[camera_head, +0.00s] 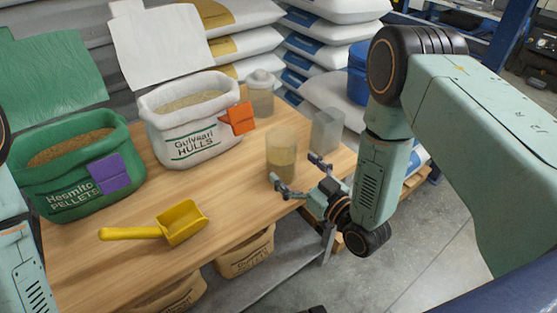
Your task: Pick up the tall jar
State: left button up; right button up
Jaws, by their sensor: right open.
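A tall clear jar (281,157), part filled with tan material, stands upright near the table's right edge. My right gripper (294,169) is open and empty just in front of it, at the right edge of the table. Its two fingertips point toward the jar, one low to the left and one to the right. I cannot tell whether either touches it. The jar's lower right part lies close behind the fingers. My left gripper is out of view; only parts of my left arm show at the left edge.
An empty clear container (327,131) stands right behind the jar, and a lidded jar (260,94) farther back. A white sack (192,135) with an orange tag (239,118), a green sack (70,170) and a yellow scoop (180,223) share the wooden table (100,280).

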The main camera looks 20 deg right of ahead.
aim_at(281, 156)
jog(key=x, duration=0.2)
jog(key=b+x, duration=0.1)
jog(key=x, duration=0.1)
jog(key=shift+a+r, duration=0.2)
jog(key=shift+r, duration=0.05)
jog(key=shift+w+a+b, duration=0.1)
jog(key=shift+w+b, duration=0.2)
jog(key=shift+w, duration=0.1)
jog(key=c, duration=0.5)
jog(key=shift+c, duration=1.2)
jog(key=shift+r, duration=0.1)
jog(key=c, duration=0.8)
